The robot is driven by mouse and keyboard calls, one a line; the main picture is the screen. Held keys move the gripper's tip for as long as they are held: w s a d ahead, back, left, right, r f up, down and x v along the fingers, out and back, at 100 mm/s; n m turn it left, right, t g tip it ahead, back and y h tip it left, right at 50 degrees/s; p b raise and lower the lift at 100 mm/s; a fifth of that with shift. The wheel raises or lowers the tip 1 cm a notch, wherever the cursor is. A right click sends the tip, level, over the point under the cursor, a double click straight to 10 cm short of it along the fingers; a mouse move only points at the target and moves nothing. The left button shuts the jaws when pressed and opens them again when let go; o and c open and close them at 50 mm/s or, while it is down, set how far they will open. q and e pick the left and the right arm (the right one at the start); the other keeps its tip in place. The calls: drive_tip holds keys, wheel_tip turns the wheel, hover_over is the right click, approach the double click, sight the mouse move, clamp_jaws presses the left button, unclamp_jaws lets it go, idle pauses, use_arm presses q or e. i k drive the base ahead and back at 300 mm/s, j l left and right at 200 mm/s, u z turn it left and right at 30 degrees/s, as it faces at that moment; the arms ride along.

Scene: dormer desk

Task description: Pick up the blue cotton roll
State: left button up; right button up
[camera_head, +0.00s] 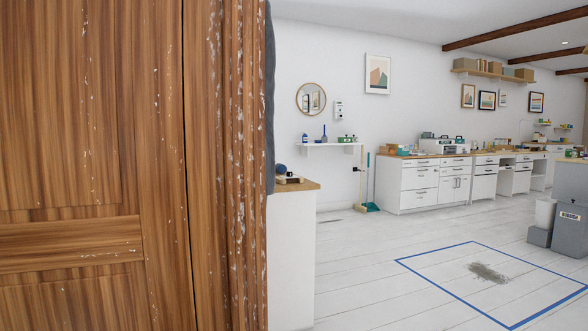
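I cannot make out the blue cotton roll for certain. A small dark blue rounded thing (281,169) sits on the wooden top of the near white cabinet, just right of the wooden door, but it is too small to identify. A small blue upright thing (324,134) stands on the white wall shelf, also too small to name. Neither of my grippers shows in the head view.
A worn wooden door (80,150) fills the left side, very close. A white cabinet (290,255) stands beyond its edge. White drawers (420,185) line the far wall. Blue tape (440,285) outlines a floor area with a grey patch (487,272). Grey bins (570,228) stand right. The middle floor is clear.

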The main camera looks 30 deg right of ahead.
sight(281, 168)
drive_tip(key=l, duration=0.8)
drive_tip(key=i+l+z, duration=0.1)
drive_tip(key=l, duration=0.65)
drive_tip(key=i+l, duration=0.1)
drive_tip(key=l, duration=0.7)
drive_tip(key=i+l, duration=0.25)
drive_tip(key=i, duration=0.2)
drive_tip(key=i+l+z, duration=0.1)
drive_tip(key=i, duration=0.4)
drive_tip(key=i+l, duration=0.3)
drive_tip(key=i, duration=0.15)
drive_tip(key=l+z, duration=0.05)
